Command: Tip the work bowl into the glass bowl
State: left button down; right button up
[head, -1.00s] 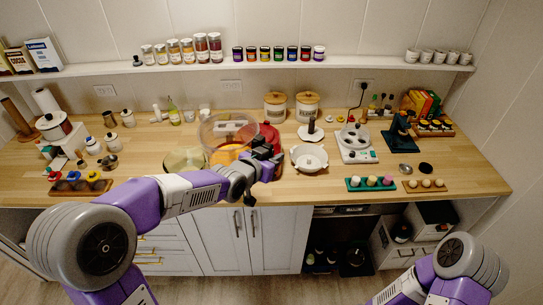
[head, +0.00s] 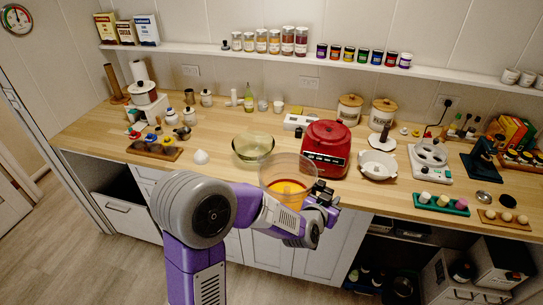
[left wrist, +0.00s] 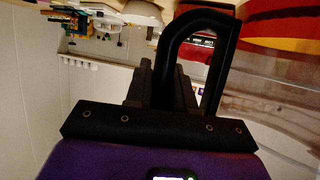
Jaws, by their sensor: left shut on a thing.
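The work bowl (head: 289,172) is a clear tub with orange contents. It is held upright near the counter's front edge, in front of the red processor base (head: 326,147). My left gripper (head: 322,193) is shut on its black handle, on the bowl's right side. The left wrist view shows the black handle loop (left wrist: 214,40) between the fingers (left wrist: 163,85). The glass bowl (head: 253,149) is greenish and see-through. It stands on the counter behind and left of the work bowl, apart from it. My right gripper is out of view.
A white ball-like item (head: 201,157) and a wooden rack of colored items (head: 154,149) lie left of the glass bowl. The wooden counter between rack and glass bowl is mostly clear.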

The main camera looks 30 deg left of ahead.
aim_at(247, 145)
jog(key=z, duration=0.65)
jog(key=k, duration=0.85)
jog(key=z, duration=0.95)
jog(key=k, duration=0.4)
jog(key=u, duration=0.25)
jog(key=i, duration=1.15)
jog(key=u, duration=1.15)
jog(key=i, duration=0.85)
jog(key=u, duration=1.45)
jog(key=i, duration=0.5)
jog(key=u, duration=0.6)
